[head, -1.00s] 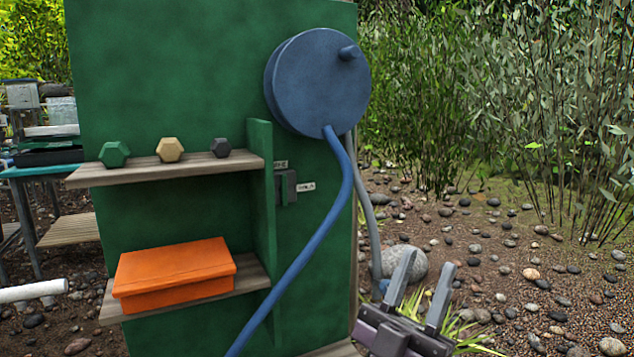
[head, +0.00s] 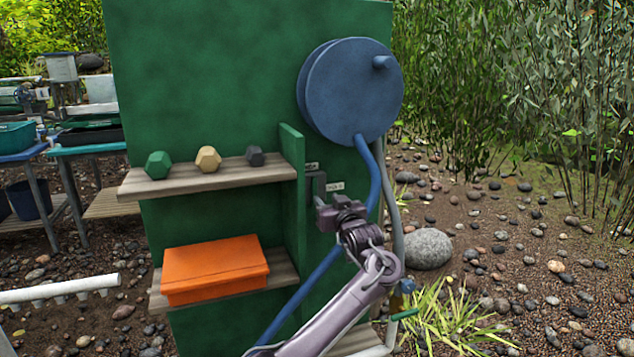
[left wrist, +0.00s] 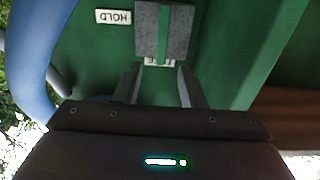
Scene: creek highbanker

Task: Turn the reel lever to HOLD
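The blue reel (head: 350,92) is on the green panel's right side, with a blue hose hanging from it. Below it is the grey reel lever (head: 317,186), partly hidden by my gripper; it also shows in the left wrist view (left wrist: 174,34) as grey sides around a green strip. The HOLD label (head: 335,186) is right of it and appears upside down in the left wrist view (left wrist: 114,17). A second label (left wrist: 146,62) is partly covered. My left gripper (head: 328,205) is just in front of the lever; its fingers (left wrist: 159,86) are apart with nothing between them. My right gripper is out of view.
A green divider (head: 291,190) stands close left of the lever. Shelves left of it hold green (head: 158,165), tan (head: 208,159) and dark (head: 255,156) hexagonal pieces and an orange box (head: 214,268). The blue hose (head: 316,281) passes beside my left arm. Pebbly ground lies right.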

